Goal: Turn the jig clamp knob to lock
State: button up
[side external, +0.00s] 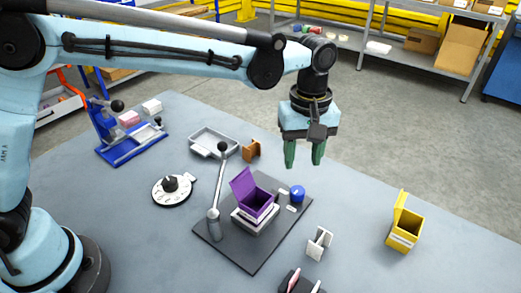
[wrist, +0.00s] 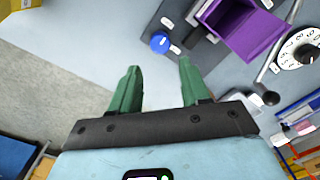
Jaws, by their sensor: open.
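The jig is a dark base plate (side external: 245,257) on the table, holding an open purple box (side external: 254,195) in a pale holder. A round blue knob (side external: 297,193) sits on the plate, to the right of the box. In the wrist view the blue knob (wrist: 160,42) shows beyond my fingertips, with the purple box (wrist: 245,30) to its right. My gripper (side external: 304,163) has green fingers, points down and is open and empty. It is above the table, clear of the knob and box. The wrist view shows both fingers (wrist: 159,68) apart with nothing between them.
A lever with a black ball (side external: 222,147) rises at the plate's left. A white dial with a black knob (side external: 171,186) lies further left. A grey tray (side external: 213,140), a brown piece (side external: 251,150), a yellow box (side external: 404,228) and a blue press (side external: 125,145) stand around.

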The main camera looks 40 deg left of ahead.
aim_at(298, 190)
notch_tip(298, 190, down, 10)
jog(key=shift+r, duration=0.2)
jog(key=c, duration=0.8)
jog(key=shift+o, duration=0.2)
